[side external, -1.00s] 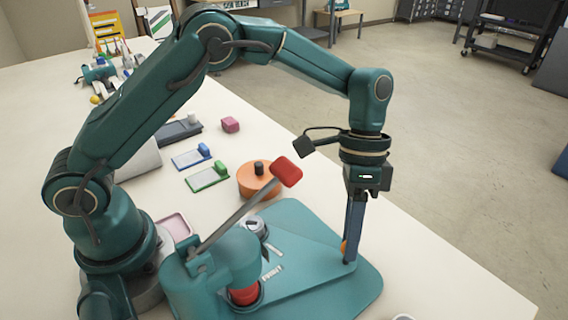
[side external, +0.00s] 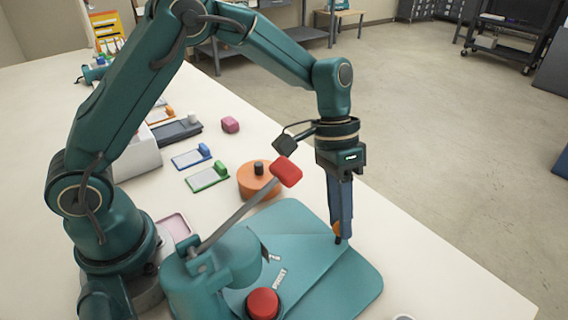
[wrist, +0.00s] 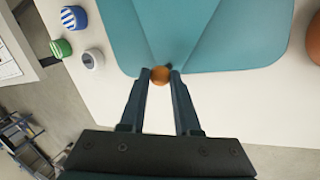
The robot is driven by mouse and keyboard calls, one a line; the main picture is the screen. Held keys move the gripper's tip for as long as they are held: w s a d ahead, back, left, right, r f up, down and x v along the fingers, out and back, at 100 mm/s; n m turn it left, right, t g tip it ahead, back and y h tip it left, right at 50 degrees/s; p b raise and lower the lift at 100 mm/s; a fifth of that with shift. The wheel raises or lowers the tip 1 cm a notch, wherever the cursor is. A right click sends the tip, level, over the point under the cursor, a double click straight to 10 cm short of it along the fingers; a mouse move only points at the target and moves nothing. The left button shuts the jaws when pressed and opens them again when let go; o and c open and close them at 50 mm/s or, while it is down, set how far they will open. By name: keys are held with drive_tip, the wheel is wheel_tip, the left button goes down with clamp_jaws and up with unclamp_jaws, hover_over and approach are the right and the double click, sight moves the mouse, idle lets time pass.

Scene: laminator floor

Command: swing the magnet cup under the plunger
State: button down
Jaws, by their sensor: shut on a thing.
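The button press (side external: 222,262) stands on a teal base (side external: 365,285), its red-handled lever (side external: 286,171) raised. A teal swing plate (side external: 305,255) with two small labels, too small to read surely, lies on the base. A red cup (side external: 263,303) sits in the open in front of the press head. The other, silver cup is mostly hidden by the head; I cannot tell whether it is centred under the plunger. My gripper (side external: 338,238) points down, shut on the orange knob (wrist: 160,76) at the plate's far end; the knob shows between both fingers in the wrist view.
An orange round tub (side external: 255,181) with a dark knob stands behind the press. Blue and green clip trays (side external: 208,179) and a pink block (side external: 230,124) lie farther back. Striped, green and white round pieces (wrist: 73,17) stand near the table edge.

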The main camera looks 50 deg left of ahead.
drive_tip(key=shift+a+n+t, duration=0.4)
drive_tip(key=shift+a+n, duration=0.55)
drive_tip(key=shift+n, duration=0.25)
drive_tip(key=shift+s+a+n+t, duration=0.15)
drive_tip(key=shift+a+n+t, duration=0.45)
drive_tip(key=shift+a+n, duration=0.7)
drive_tip(key=shift+s+a+n+t, duration=0.25)
drive_tip(key=shift+a+n, duration=0.2)
drive_tip(key=shift+n, duration=0.35)
drive_tip(key=shift+s+a+n+t, duration=0.25)
drive_tip(key=shift+a+n, duration=0.15)
drive_tip(key=shift+n, duration=0.4)
drive_tip(key=shift+s+a+n+t+y, duration=0.2)
drive_tip(key=shift+s+a+n, duration=0.15)
drive_tip(key=shift+n, duration=0.3)
drive_tip(key=shift+s+a+n+t+y, duration=0.1)
drive_tip(key=shift+s+a+n+t, duration=0.15)
drive_tip(key=shift+a+n, duration=0.3)
drive_tip(key=c, duration=0.6)
unclamp_jaws()
drive_tip(key=shift+s, duration=0.1)
drive_tip(key=shift+v, duration=2.55)
